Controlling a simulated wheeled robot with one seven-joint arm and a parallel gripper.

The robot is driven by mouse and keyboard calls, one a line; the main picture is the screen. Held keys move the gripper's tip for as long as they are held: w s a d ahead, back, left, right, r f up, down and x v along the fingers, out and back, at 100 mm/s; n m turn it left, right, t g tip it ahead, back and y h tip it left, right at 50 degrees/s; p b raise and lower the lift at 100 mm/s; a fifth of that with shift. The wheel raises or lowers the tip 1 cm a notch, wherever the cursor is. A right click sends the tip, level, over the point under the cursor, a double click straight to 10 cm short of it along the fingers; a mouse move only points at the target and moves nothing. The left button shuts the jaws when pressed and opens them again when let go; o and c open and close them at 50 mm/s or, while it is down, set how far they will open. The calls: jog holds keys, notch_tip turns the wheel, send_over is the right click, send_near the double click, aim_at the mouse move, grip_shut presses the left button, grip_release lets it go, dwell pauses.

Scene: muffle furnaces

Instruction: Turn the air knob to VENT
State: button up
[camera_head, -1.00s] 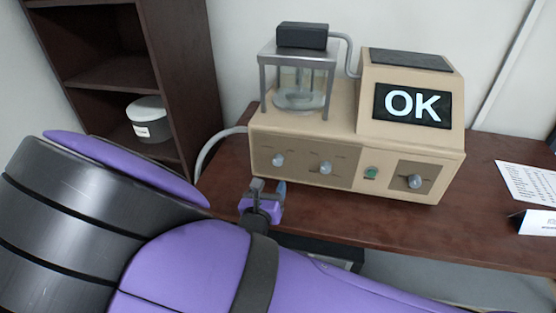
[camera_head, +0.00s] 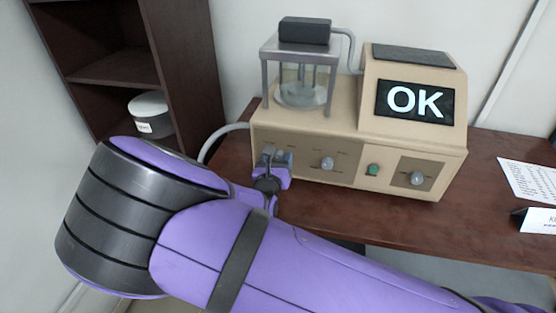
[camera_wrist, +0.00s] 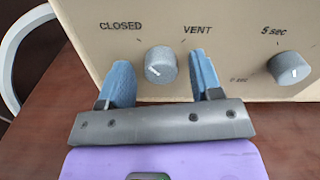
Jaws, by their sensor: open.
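The air knob (camera_wrist: 160,64) is a round grey dial on the beige front panel, with the labels CLOSED (camera_wrist: 120,26) at its upper left and VENT (camera_wrist: 198,29) at its upper right. A short white mark shows low on its face; I cannot tell for sure which label it points to. My gripper (camera_wrist: 160,60) is open, its blue fingers on either side of the knob with gaps showing. In the head view my gripper (camera_head: 274,158) is at the left of the machine's front (camera_head: 345,152) and hides this knob.
A second knob (camera_wrist: 291,67), labelled 5 sec, is to the right. Further right are a green button (camera_head: 374,169) and another knob (camera_head: 417,178). The screen (camera_head: 415,101) reads OK. A glass chamber (camera_head: 302,90) stands on top. The table (camera_head: 330,215) is clear in front.

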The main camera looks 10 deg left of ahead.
jog(key=shift+w, duration=0.1)
jog(key=c, duration=0.9)
jog(key=shift+m, duration=0.3)
jog(key=m, duration=0.4)
jog(key=shift+d, duration=0.1)
jog(key=m, duration=0.4)
jog(key=shift+m, duration=0.4)
jog(key=m, duration=0.3)
jog(key=shift+d+m, duration=0.1)
jog(key=shift+m, duration=0.2)
jog(key=m, duration=0.4)
jog(key=shift+f+m, duration=0.1)
jog(key=shift+m, duration=0.3)
